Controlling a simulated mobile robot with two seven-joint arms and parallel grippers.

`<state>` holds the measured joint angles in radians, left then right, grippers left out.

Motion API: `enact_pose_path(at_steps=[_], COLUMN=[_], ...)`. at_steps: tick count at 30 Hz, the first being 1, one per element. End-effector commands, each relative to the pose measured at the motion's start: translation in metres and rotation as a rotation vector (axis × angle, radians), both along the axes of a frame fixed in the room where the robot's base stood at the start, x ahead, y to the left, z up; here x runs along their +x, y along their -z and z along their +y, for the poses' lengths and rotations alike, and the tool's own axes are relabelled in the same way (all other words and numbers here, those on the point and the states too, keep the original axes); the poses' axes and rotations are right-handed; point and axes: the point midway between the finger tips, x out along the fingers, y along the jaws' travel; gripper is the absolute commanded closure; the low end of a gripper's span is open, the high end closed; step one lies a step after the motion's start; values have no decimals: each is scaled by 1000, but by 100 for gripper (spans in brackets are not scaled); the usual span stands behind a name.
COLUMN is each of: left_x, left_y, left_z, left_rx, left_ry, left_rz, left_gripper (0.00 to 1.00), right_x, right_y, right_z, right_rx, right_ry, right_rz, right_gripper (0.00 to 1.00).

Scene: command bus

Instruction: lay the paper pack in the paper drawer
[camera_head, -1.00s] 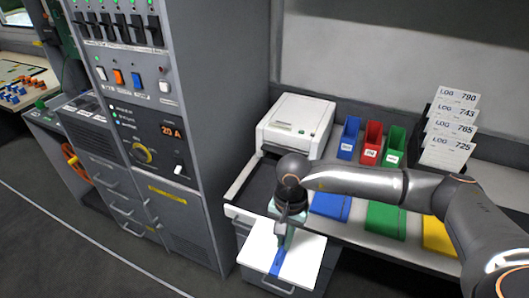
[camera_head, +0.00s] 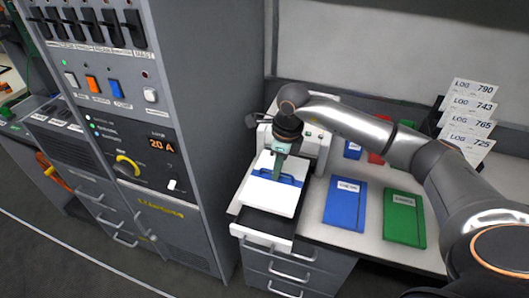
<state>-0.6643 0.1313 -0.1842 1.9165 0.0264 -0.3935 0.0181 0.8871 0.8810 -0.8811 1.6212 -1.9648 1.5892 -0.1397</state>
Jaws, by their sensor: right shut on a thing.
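The paper pack (camera_head: 268,200) is white with a blue band across it. My right gripper (camera_head: 279,173) is shut on it at the band, and the fingertips are partly hidden there. The paper drawer (camera_head: 262,237) is pulled out in front of the printer (camera_head: 322,142), with a white front and a dark inside. The pack is over the rear part of the drawer, with the dark front part showing. I cannot tell whether the pack touches the drawer floor. My left gripper is not in view.
A blue binder (camera_head: 345,205) and a green binder (camera_head: 404,218) lie on the counter to the right. Log cards (camera_head: 468,120) stand at the back right. A grey switch rack (camera_head: 140,120) rises close on the left. A cabinet with drawers (camera_head: 285,268) is below.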

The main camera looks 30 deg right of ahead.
Motion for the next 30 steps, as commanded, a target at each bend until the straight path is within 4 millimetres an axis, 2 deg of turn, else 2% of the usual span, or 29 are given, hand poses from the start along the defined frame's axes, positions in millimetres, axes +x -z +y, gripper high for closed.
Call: enact_pose_path(at_steps=[11, 30], left_x=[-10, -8], left_y=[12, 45], left_z=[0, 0], left_rx=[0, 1], left_ry=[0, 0], left_rz=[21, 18], left_gripper=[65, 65], right_x=[0, 0], right_y=[9, 59], right_z=[0, 0], right_rx=[-1, 0], right_ry=[-1, -2], right_rz=[-1, -1], right_gripper=[100, 100])
